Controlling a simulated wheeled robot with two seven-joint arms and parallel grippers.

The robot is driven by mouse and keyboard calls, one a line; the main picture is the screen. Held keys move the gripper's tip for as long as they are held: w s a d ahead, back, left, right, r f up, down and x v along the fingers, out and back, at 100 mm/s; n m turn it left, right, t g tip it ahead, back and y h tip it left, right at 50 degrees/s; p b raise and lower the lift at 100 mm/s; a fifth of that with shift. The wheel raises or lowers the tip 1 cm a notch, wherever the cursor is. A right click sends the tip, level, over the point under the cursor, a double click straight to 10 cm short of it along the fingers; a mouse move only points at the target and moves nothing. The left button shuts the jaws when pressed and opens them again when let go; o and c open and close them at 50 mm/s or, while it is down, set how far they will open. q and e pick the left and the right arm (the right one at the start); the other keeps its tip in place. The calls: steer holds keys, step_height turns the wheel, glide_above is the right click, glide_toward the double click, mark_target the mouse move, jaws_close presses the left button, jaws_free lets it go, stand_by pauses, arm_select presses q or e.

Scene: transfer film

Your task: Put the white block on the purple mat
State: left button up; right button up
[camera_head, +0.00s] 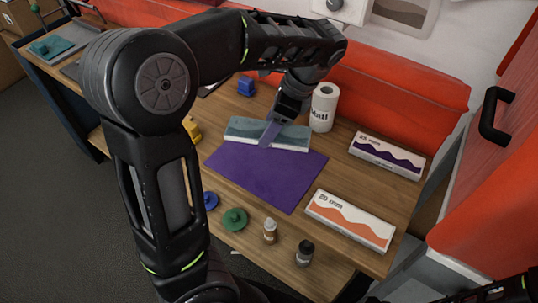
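The purple mat (265,178) lies flat on the wooden table. A white block with a blue-grey wave pattern (240,130) is at the mat's far edge; I cannot tell whether it touches the mat. My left gripper (268,136) reaches down over the middle of this block, one finger across its face. The other finger is hidden, so its grip is unclear. Two similar white blocks lie to the right, one with a purple wave (385,157) and one with an orange wave (350,220). My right gripper is not in view.
A white paper roll (323,107) stands behind the mat. A blue object (246,86) and a yellow object (191,129) are at the far left. A green disc (235,219), a blue disc (210,201) and two small bottles (270,231) (305,253) are near the front edge.

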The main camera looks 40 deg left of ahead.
arm_select(q)
glide_above(265, 159)
steer(key=d, duration=0.1)
steer(key=f, duration=0.5)
steer(key=shift+w+d+f, duration=0.15)
steer(key=shift+w+f, duration=0.1)
steer(key=shift+f, duration=0.1)
steer(key=shift+f, duration=1.85)
steer(key=shift+f, duration=0.15)
steer(key=o, duration=1.5)
steer(key=shift+c, duration=0.2)
